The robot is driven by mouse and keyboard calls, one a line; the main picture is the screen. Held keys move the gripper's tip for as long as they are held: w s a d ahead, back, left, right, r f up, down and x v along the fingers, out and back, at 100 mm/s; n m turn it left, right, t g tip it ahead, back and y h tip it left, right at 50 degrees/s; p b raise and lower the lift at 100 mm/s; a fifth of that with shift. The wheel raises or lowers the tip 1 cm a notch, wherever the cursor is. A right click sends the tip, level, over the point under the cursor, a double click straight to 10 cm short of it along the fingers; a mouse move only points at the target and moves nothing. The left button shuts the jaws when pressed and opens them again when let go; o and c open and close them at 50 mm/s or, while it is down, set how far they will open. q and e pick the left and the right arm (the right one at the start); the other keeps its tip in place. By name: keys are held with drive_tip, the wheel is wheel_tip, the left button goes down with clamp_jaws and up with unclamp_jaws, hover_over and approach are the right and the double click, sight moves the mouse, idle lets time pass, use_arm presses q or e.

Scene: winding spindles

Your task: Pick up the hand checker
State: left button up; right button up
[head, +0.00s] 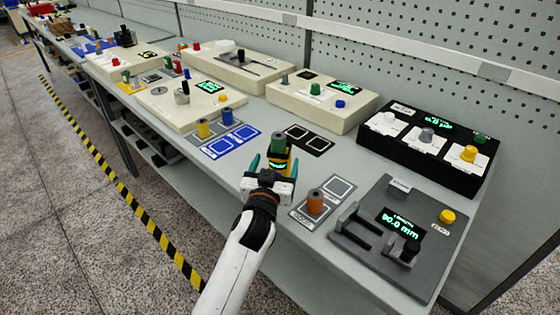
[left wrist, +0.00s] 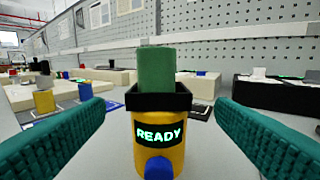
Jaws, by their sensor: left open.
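The hand checker is a yellow upright body with a black collar, a lit READY display and a blue button; it stands on the bench in the left wrist view (left wrist: 144,150) and the head view (head: 280,165). A green cylinder (left wrist: 157,66) stands upright in its collar. My left gripper (head: 274,167) is open, its teal fingers on either side of the checker. In the left wrist view, clear gaps show between the fingers and the checker. My right gripper is not in view.
An orange-brown spindle (head: 315,203) stands on a grey pad to the right. A grey gauge station (head: 375,265) reading 90.0 mm is at the near right. A blue pad (head: 222,147) with yellow and blue spindles lies to the left. A black control box (head: 420,150) stands behind.

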sight(278, 158)
use_arm(q)
drive_tip(key=shift+w+d, duration=0.1)
drive_tip(key=shift+w, duration=0.35)
drive_tip(key=x, duration=0.5)
drive_tip(key=shift+c, duration=0.8)
drive_tip(key=shift+r, duration=0.1)
drive_tip(key=c, duration=1.1)
drive_tip(key=shift+o, duration=0.2)
wheel_tip(278, 158, up, 10)
drive_tip(key=shift+p, duration=0.55)
drive_tip(key=shift+f+b, duration=3.05)
drive_tip(key=shift+f, duration=1.4)
drive_tip(key=shift+f+b, duration=0.45)
drive_tip(key=shift+f, duration=0.25)
